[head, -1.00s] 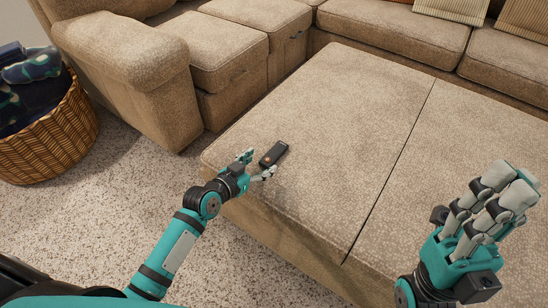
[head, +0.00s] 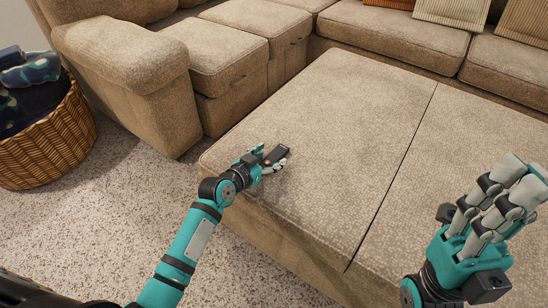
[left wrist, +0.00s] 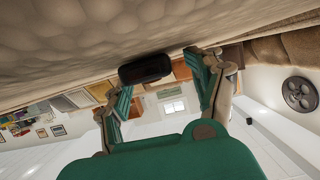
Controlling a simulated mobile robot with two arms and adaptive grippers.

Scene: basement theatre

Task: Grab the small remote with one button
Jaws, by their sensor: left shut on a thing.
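The small dark remote (head: 279,152) with one orange-red button lies at the near left corner of the brown ottoman (head: 330,115). My left gripper (head: 270,161) is shut on the remote, with fingers on both sides of its near end. In the left wrist view the remote's dark end (left wrist: 146,69) shows between the green fingers (left wrist: 158,82). The ottoman surface fills the top of that view. My right gripper (head: 497,200) is open and empty above the ottoman's right part.
A tan sectional sofa (head: 130,50) runs along the left and back. A wicker basket (head: 50,145) with dark cloth stands on the speckled carpet (head: 110,225) at left. The ottoman's middle is clear, apart from its seam.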

